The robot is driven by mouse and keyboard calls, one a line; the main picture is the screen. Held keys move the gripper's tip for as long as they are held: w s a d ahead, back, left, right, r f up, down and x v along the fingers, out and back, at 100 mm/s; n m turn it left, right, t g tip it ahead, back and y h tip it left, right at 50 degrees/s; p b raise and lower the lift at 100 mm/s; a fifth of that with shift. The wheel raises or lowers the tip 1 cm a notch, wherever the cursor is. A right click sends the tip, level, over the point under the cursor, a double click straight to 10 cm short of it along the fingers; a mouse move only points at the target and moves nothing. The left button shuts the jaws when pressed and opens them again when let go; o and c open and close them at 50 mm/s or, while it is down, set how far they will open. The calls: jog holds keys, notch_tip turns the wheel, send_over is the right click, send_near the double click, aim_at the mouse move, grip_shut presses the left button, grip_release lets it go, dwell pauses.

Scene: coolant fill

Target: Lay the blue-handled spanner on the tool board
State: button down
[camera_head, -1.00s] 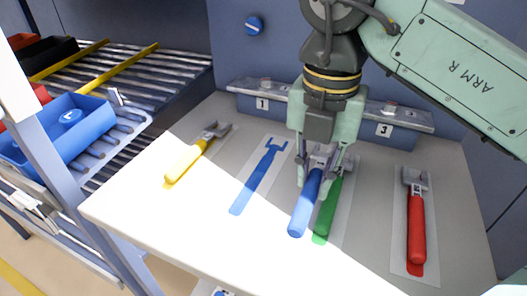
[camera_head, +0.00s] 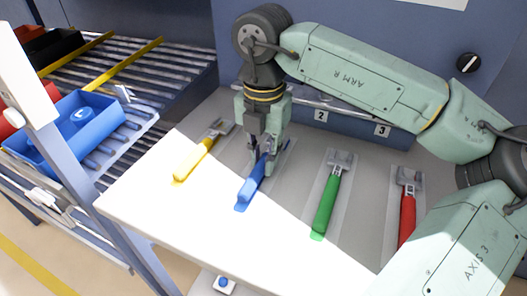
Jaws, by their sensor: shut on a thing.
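The blue-handled spanner (camera_head: 252,184) is at the blue painted outline (camera_head: 240,207) on the tool board (camera_head: 290,236), between the yellow and green spanners. A little of the blue outline shows past the handle's end and beside its upper right. My gripper (camera_head: 260,160) points down and is shut on the spanner near its head. The fingers hide the spanner's head. I cannot tell whether the spanner touches the board or is just above it.
A yellow spanner (camera_head: 194,160) lies to the left. A green spanner (camera_head: 325,205) and a red spanner (camera_head: 407,220) lie to the right. A numbered ledge (camera_head: 345,122) runs along the back. A blue bin (camera_head: 75,130) stands on the rollers at far left.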

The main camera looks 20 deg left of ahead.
aim_at(263, 160)
jog(key=shift+f, duration=0.2)
jog(key=c, duration=1.5)
grip_release()
jog(key=shift+r, duration=0.1)
jog(key=shift+r, duration=0.25)
notch_tip(263, 160, up, 12)
jog(key=shift+f+b, duration=0.15)
jog(key=shift+b, duration=0.5)
jog(key=shift+s, duration=0.1)
